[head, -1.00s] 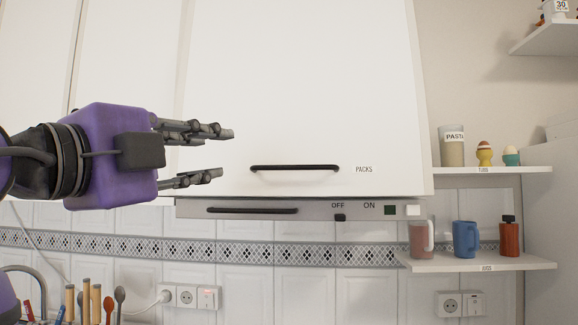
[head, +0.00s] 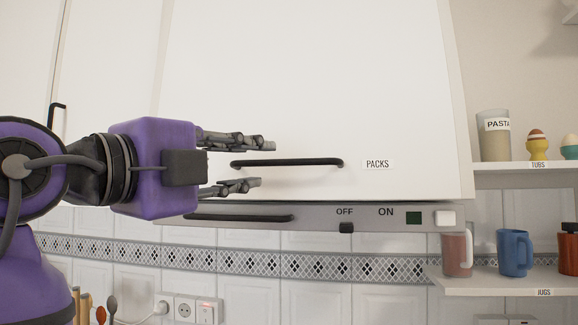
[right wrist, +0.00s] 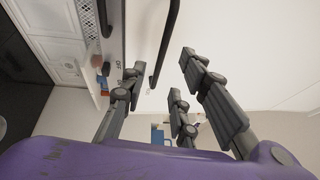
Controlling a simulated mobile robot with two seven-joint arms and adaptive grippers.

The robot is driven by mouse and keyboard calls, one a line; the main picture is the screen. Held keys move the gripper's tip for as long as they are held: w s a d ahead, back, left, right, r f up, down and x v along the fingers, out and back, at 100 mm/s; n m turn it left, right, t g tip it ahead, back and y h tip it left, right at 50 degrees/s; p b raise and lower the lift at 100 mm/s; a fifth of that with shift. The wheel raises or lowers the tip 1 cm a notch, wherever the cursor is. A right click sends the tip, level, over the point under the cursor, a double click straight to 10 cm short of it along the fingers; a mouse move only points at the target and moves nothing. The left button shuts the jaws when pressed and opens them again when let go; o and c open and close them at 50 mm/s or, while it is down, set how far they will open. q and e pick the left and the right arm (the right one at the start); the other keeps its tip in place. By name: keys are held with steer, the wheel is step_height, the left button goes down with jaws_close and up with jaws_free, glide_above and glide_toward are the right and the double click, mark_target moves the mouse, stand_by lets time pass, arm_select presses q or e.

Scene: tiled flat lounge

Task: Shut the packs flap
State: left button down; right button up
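The packs flap (head: 330,90) is the big white panel in the head view, with a black bar handle (head: 290,162) and a PACKS label near its lower edge. It looks down or nearly down over the grey hood strip; I cannot tell whether a gap is left. My right gripper (head: 264,163) is open, its fingers above and below the handle's left end in the picture. In the right wrist view the handle (right wrist: 165,45) shows near and between the spread fingertips (right wrist: 160,66). I cannot tell whether they touch it. My left gripper is not in view.
Below the flap, the hood strip (head: 320,217) carries an OFF/ON switch and its own black handle (head: 240,217). At right, shelves hold a pasta jar (head: 494,137), egg cups, and a blue jug (head: 514,252). A wall socket (head: 186,308) is at lower left.

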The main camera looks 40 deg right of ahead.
mark_target(277, 164)
steer(key=p+x, duration=0.1)
steer(key=x, duration=0.5)
steer(key=shift+r+p, duration=0.15)
steer(key=shift+p, duration=0.15)
steer(key=shift+w+d, duration=0.2)
steer(key=shift+d, duration=0.4)
jaws_close()
